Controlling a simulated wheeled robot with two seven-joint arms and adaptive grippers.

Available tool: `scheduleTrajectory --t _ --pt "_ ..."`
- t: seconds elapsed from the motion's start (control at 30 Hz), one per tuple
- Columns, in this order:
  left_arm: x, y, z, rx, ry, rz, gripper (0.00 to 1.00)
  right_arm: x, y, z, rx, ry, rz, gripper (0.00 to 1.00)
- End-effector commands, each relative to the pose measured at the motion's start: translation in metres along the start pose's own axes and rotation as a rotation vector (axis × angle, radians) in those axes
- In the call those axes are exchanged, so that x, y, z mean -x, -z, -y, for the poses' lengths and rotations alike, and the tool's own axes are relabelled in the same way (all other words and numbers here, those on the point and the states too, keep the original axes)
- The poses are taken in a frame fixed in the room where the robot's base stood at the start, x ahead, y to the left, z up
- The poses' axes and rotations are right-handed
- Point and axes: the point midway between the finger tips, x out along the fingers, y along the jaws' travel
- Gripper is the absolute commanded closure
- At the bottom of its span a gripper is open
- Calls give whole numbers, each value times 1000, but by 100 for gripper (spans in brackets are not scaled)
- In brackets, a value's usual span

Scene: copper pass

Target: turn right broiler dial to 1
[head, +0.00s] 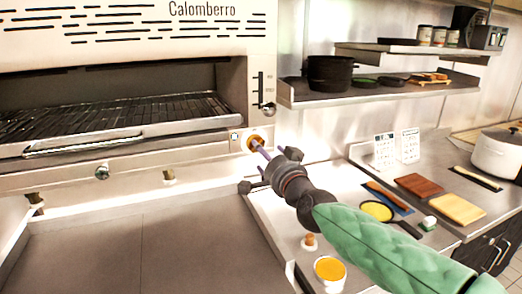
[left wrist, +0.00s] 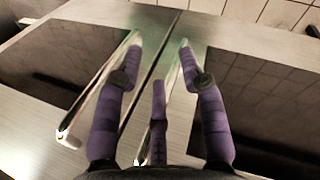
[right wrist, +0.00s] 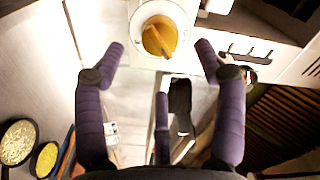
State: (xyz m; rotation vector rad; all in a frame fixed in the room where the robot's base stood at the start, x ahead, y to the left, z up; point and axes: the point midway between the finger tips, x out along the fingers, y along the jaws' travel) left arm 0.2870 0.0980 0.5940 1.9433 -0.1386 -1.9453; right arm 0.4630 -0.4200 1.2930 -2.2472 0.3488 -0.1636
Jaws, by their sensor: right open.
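The right broiler dial (head: 258,140) is orange-gold and sits at the right end of the broiler's front strip, partly hidden by my right gripper in the head view. In the right wrist view the dial (right wrist: 160,36) shows its raised grip on a round white base, slightly tilted. My right gripper (head: 263,158) is open, its purple fingers pointing at the dial; in the right wrist view its fingertips (right wrist: 161,50) are spread to either side of it. I cannot see contact. My left gripper (left wrist: 162,50) is open and empty, seen only in the left wrist view.

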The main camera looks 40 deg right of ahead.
Motion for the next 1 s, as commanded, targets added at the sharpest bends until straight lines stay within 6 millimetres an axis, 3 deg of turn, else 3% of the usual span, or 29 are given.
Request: scheduleTrajectory --t 0.17,0.4,1.0 --pt "0 0 0 0 0 0 60 36 0 0 -2 2 0 29" --pt "0 0 0 0 0 0 60 58 -1 0 -1 0 2 29" --pt "0 0 0 0 0 0 60 63 -1 -1 0 -1 3 29"
